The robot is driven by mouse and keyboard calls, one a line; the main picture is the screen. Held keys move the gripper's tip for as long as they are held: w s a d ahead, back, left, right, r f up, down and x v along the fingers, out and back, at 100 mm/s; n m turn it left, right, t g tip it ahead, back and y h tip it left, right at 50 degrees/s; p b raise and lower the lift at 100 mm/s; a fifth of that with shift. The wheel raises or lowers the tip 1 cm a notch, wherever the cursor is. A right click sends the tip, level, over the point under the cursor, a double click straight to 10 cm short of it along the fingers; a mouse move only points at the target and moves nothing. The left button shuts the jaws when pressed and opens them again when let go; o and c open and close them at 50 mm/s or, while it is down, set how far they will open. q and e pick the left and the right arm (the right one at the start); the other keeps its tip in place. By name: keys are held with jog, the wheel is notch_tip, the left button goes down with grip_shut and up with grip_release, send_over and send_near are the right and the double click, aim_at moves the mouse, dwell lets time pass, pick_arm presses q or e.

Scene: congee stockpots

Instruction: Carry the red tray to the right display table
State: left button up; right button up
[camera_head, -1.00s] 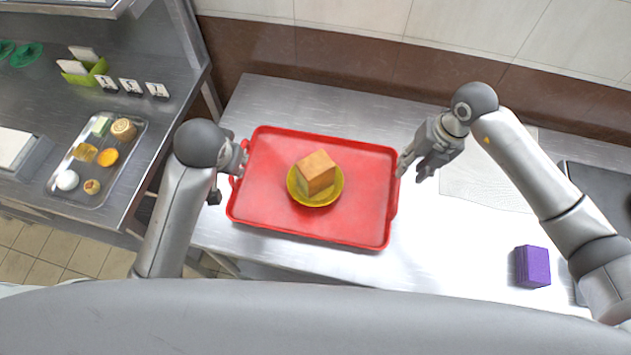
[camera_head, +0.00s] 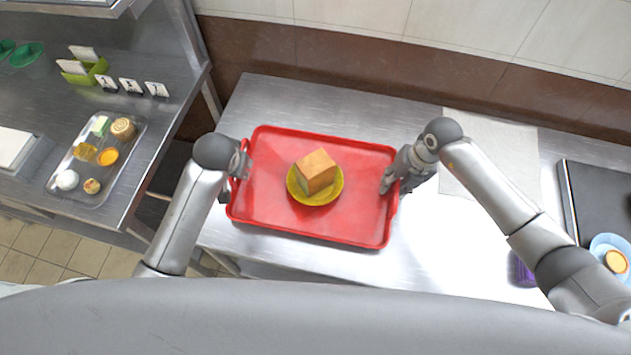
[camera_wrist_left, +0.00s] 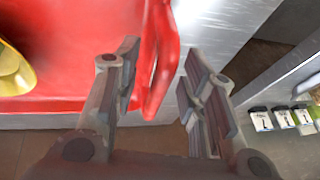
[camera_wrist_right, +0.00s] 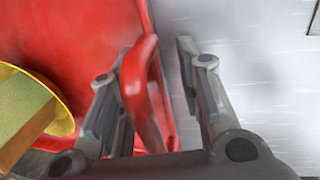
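The red tray (camera_head: 270,212) lies flat on the steel table, with a yellow plate (camera_head: 316,199) and a tan block of bread or cake (camera_head: 315,171) on it. My left gripper (camera_head: 238,178) is at the tray's left edge. In the left wrist view its open fingers (camera_wrist_left: 158,85) stand on either side of the red handle (camera_wrist_left: 163,60). My right gripper (camera_head: 392,183) is at the tray's right edge. In the right wrist view its open fingers (camera_wrist_right: 150,80) stand around the right handle (camera_wrist_right: 140,75). I cannot tell whether any finger touches a handle.
The steel table (camera_head: 300,95) is bare behind the tray. A side counter at left holds a metal tray of food (camera_head: 75,185) and number cards (camera_head: 131,86). A purple object (camera_head: 521,270) is partly hidden by my right arm. A blue plate (camera_head: 610,245) is at far right.

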pick_arm(q)
grip_shut()
pick_arm(e)
grip_shut()
pick_arm(q)
jog(key=shift+a+r, duration=0.15)
pick_arm(e)
jog(key=shift+w+r, duration=0.15)
jog(key=shift+r, duration=0.1)
